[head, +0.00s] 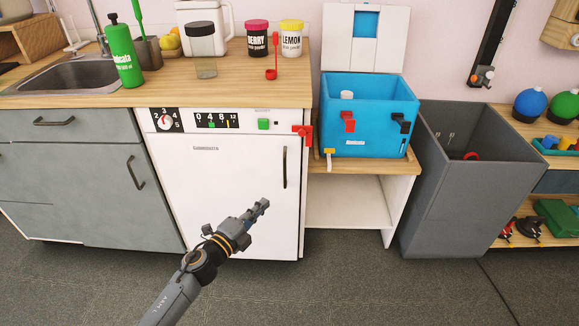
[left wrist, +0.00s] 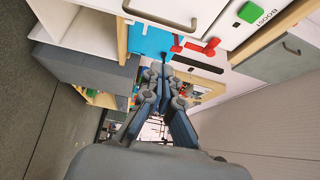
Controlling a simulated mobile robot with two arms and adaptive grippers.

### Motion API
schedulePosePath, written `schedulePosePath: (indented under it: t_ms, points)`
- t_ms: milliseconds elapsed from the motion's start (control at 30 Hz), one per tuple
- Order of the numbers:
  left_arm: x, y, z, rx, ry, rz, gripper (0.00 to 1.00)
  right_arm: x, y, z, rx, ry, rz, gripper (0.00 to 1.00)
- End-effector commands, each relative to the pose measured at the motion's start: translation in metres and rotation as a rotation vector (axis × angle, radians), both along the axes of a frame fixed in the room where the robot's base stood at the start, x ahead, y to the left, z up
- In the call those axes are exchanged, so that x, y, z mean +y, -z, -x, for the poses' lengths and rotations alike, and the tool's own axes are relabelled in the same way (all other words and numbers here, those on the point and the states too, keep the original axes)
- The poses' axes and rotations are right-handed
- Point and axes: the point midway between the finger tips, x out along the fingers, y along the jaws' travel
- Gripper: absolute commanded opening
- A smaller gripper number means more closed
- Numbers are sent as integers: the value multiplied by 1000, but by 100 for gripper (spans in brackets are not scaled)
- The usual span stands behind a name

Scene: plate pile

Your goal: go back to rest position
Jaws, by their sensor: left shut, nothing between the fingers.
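My left gripper (head: 261,206) is in front of the lower right part of the white dishwasher (head: 225,190) in the head view. Its arm comes in from the bottom left. The fingers are close together and hold nothing. The fingers of the left gripper also show in the left wrist view (left wrist: 165,72), pointing away from the camera. My right gripper does not show in either view. No plates show.
A wooden counter (head: 130,97) carries a green bottle (head: 124,58), jars and a sink (head: 75,75). Right of the dishwasher stand a blue box (head: 365,150) on a low shelf, a grey bin (head: 440,210) and shelving. The grey floor (head: 340,290) in front is clear.

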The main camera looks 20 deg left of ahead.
Motion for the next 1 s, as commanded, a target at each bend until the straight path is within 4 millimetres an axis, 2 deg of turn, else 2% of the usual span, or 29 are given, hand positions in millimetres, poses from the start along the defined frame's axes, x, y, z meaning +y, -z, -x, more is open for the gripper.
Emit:
schedulePosePath:
  t_ms: [167,267,367,400,467,500,633,700,800,1000]
  points:
    - [3,8,4,25,-28,38,0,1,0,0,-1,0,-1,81]
    - [13,40,16,122,-136,172,0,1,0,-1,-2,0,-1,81]
    - [26,95,44,291,-313,369,0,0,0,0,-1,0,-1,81]
    - [29,120,60,369,-389,450,0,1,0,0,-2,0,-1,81]
    - [30,158,87,490,-500,558,0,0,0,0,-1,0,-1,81]
    - [29,181,107,568,-570,622,0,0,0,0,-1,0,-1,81]
    - [15,244,174,808,-771,786,0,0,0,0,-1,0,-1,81]
    - [4,268,207,918,-856,848,0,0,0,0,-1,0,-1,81]
    - [-14,293,251,1058,-958,915,0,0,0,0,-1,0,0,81]
    - [-49,322,327,1300,-1122,1003,0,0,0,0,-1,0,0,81]
